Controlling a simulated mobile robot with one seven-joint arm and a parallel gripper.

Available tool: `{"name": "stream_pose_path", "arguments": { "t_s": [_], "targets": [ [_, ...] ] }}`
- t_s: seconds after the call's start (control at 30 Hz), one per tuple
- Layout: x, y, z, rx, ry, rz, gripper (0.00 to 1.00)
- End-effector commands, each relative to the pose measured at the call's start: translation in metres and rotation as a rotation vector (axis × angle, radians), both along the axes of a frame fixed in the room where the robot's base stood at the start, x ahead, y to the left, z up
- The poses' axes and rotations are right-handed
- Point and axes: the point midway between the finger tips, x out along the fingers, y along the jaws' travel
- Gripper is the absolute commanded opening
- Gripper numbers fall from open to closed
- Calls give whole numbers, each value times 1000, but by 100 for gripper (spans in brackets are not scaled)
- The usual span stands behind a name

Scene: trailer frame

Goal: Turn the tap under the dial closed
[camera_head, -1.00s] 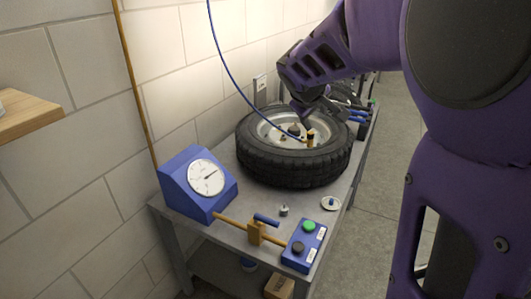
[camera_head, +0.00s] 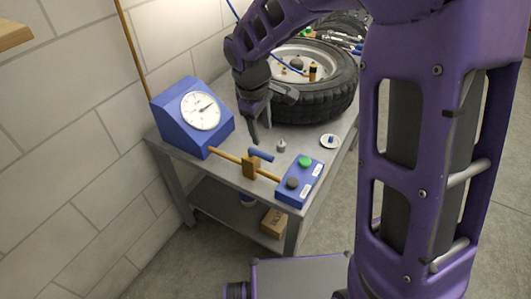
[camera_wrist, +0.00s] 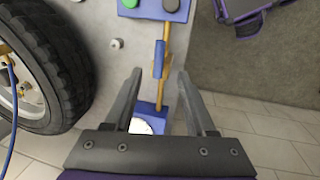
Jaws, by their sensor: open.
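The tap is a brass valve body (camera_head: 250,166) on a brass pipe, with a blue lever (camera_head: 261,155) on top. The lever lies roughly along the pipe. The blue dial box (camera_head: 199,117) with a round white dial is at the pipe's left end. My gripper (camera_head: 254,138) points down just behind the lever, apart from it as far as I can tell. In the wrist view my gripper (camera_wrist: 157,76) is open and empty, with the tap (camera_wrist: 160,62) showing between and beyond the fingertips. The dial box is partly hidden there.
A blue box with a green and a dark button (camera_head: 299,182) is at the pipe's right end. A tyre (camera_head: 325,95), a small metal piece (camera_head: 281,146) and a round dish (camera_head: 330,141) are on the bench. A blue hose crosses above. A wall stands on the left.

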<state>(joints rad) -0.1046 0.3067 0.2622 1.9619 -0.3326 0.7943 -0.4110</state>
Motion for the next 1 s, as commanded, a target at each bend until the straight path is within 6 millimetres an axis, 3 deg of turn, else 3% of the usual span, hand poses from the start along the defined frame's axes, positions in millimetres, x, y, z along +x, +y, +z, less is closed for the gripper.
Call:
{"name": "stream_pose_path", "arguments": {
  "t_s": [0.03, 0.2, 0.43, 0.63, 0.93, 1.0],
  "targets": [
    [1, -1, -15, -1, 4, 0, 56],
    [7, -5, -52, -1, 3, 1, 56],
    [14, -10, -90, 0, 1, 0, 56],
    [17, -12, -104, -1, -2, 0, 56],
    [18, -12, -106, 0, -2, 0, 56],
    [18, -12, -106, 0, -2, 0, 45]
  ]
}}
